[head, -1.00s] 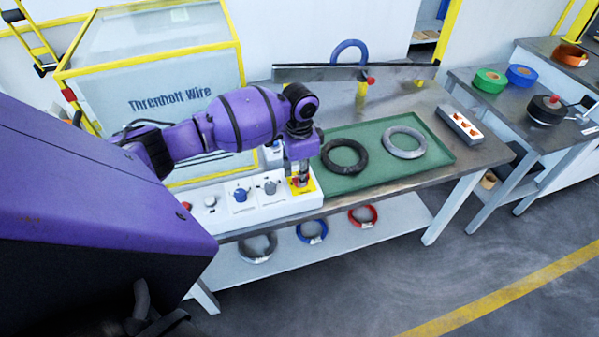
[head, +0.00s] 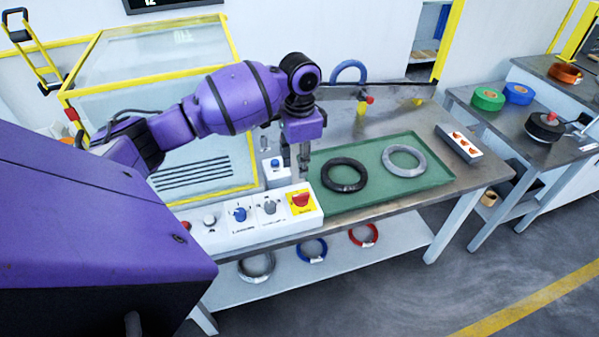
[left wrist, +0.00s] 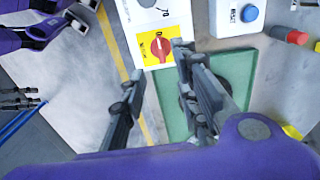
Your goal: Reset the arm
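My left gripper (head: 296,163) is empty, just above and behind the red rotary switch (head: 300,199) on its yellow plate. The switch sits at the right end of the white control panel (head: 245,232). In the left wrist view, my left gripper (left wrist: 158,62) has its two fingers apart with nothing between them. The red switch (left wrist: 160,47) shows just beyond the fingertips there, and they look clear of it. My left arm reaches across from the left, bent at the elbow. My right gripper is not seen.
Right of the panel, a green tray (head: 395,197) holds a black coil (head: 344,187) and a grey coil (head: 420,160). Several coils lie on the lower shelf (head: 390,250). A side table (head: 560,148) stands at right.

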